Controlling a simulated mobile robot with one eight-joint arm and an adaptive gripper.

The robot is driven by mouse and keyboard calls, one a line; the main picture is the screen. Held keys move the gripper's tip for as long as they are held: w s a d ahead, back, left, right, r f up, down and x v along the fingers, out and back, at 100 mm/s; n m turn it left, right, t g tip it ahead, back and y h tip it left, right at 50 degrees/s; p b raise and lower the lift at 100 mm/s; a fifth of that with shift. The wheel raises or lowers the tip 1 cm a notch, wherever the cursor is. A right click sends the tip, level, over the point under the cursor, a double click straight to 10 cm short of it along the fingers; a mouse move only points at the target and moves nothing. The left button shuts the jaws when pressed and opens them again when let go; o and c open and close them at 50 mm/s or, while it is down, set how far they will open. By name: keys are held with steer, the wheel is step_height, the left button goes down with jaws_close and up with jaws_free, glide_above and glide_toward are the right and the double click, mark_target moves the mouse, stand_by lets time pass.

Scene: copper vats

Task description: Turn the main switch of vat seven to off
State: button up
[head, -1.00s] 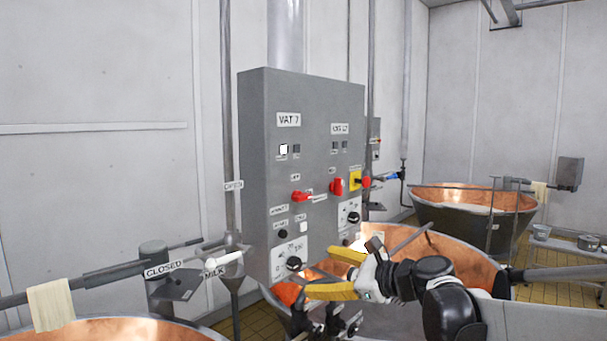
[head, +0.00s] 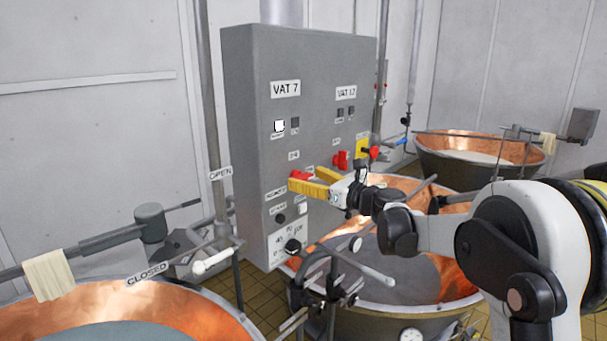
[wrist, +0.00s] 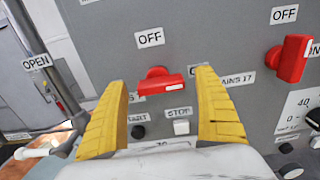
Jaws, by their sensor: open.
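The grey control panel (head: 245,120) bears a "VAT 7" label (head: 285,89) at its upper left. Vat seven's red main switch (wrist: 160,82) sits below an "OFF" label (wrist: 150,39); its handle lies sideways, pointing right, not up at that label. In the head view the switch (head: 302,175) is partly hidden by my yellow fingers. My gripper (head: 306,180) is open in front of the panel. In the wrist view its fingers (wrist: 161,78) stand left and right of the switch. I cannot tell whether either touches it.
Another red switch (wrist: 289,58) with its own "OFF" label is on the right, under "VAT 12" (head: 346,93). A black button (wrist: 138,131), a white button (wrist: 181,127) and a dial (head: 292,246) lie below. Copper vats (head: 190,300) stand below the panel.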

steer(key=shift+w+a, duration=0.5)
steer(key=c, duration=1.2)
